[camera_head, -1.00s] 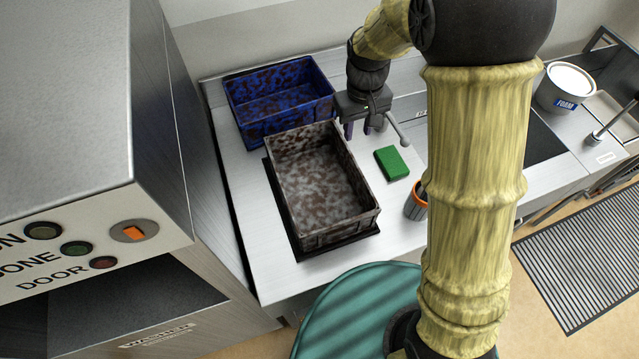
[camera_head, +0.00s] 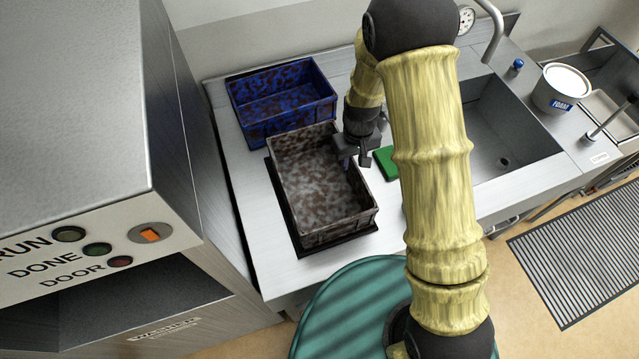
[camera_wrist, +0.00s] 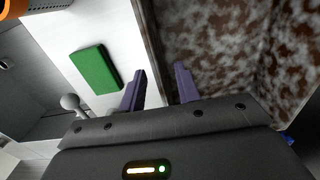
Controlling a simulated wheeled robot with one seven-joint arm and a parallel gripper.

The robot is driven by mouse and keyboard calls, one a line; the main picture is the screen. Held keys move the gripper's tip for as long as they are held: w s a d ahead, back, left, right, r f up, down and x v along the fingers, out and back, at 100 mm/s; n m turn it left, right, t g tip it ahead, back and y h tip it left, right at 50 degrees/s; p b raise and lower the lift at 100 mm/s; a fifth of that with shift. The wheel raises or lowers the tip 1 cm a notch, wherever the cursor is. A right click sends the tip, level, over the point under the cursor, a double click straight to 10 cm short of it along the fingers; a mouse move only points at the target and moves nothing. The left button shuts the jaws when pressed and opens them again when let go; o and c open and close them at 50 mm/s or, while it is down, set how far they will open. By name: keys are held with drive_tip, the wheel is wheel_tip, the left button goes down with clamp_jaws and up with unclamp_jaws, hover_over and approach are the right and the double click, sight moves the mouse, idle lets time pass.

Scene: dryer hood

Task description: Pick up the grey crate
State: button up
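The grey crate (camera_head: 310,230), mottled with brown stains, sits on a dark mat (camera_head: 291,237) on the steel counter in the head view. It looks empty. In the wrist view the grey crate (camera_wrist: 225,45) fills the right side. My gripper (camera_head: 355,161) is over the crate's right long wall. In the wrist view my gripper's two purple fingers (camera_wrist: 160,88) are apart, one on each side of that wall's rim, the right one toward the crate's inside. I cannot tell whether the fingers touch the wall.
A blue stained crate (camera_head: 281,99) stands just behind. A green sponge (camera_head: 386,163) lies right of the grey crate; it also shows in the wrist view (camera_wrist: 95,68). The washer (camera_head: 75,110) stands at the left, the sink (camera_head: 500,130) at the right.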

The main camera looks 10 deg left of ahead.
sight(352, 170)
drive_tip(key=shift+s, duration=0.1)
drive_tip(key=shift+f+p, duration=1.4)
drive_tip(key=shift+f, duration=1.15)
drive_tip(key=shift+w, duration=0.2)
drive_tip(key=c, duration=0.7)
drive_tip(key=shift+s, duration=0.1)
clamp_jaws()
